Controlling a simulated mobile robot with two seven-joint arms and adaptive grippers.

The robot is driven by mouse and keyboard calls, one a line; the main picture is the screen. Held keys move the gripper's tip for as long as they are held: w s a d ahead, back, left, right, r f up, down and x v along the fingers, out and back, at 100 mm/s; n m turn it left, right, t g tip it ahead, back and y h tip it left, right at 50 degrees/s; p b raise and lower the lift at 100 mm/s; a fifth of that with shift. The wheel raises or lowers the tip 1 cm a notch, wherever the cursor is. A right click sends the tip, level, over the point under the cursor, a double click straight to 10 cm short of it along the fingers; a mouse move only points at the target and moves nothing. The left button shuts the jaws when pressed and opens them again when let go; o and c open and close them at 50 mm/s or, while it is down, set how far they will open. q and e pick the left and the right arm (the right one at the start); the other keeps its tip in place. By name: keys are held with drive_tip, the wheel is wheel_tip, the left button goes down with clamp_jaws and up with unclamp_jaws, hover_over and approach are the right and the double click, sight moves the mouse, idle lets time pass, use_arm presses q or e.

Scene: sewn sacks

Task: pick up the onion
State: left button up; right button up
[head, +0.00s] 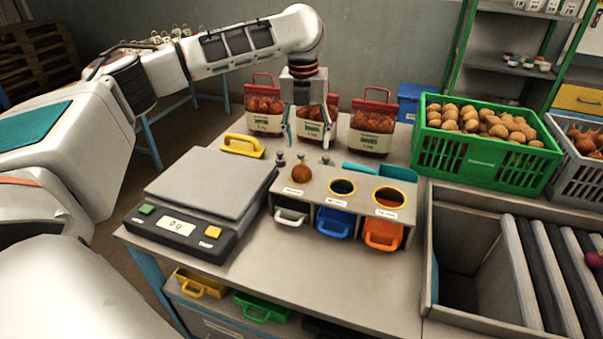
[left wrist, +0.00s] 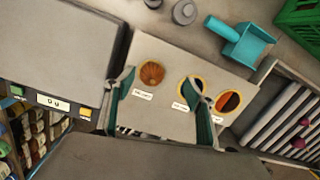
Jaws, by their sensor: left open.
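A brown onion (head: 302,173) sits at the leftmost place of a grey box with labelled holes (head: 325,197); the other two holes, rimmed yellow, are empty. In the left wrist view the onion (left wrist: 152,73) lies between the lines of the fingers, toward the left one. My left gripper (head: 307,138) is open and empty, pointing down above and a little behind the onion, apart from it. Its teal-padded fingers also show in the left wrist view (left wrist: 161,108). My right gripper is in neither view.
A scale (head: 205,190) stands left of the box. Small metal weights (head: 280,158) and a teal scoop (head: 385,171) lie behind it. Filled sacks (head: 373,125) stand at the back. A green crate (head: 487,162) and rollers (head: 545,265) are at the right.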

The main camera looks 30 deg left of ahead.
sight(302, 167)
use_arm(q)
drive_tip(key=shift+s+f+m+g, duration=0.15)
drive_tip(key=shift+s+m+g, duration=0.3)
drive_tip(key=shift+s, duration=0.7)
drive_tip(key=shift+s+f, duration=0.15)
drive_tip(key=shift+f, duration=0.15)
drive_tip(key=f, duration=0.7)
drive_tip(key=shift+w+f, duration=0.1)
drive_tip(key=shift+w, duration=0.1)
drive_tip(key=c, duration=1.3)
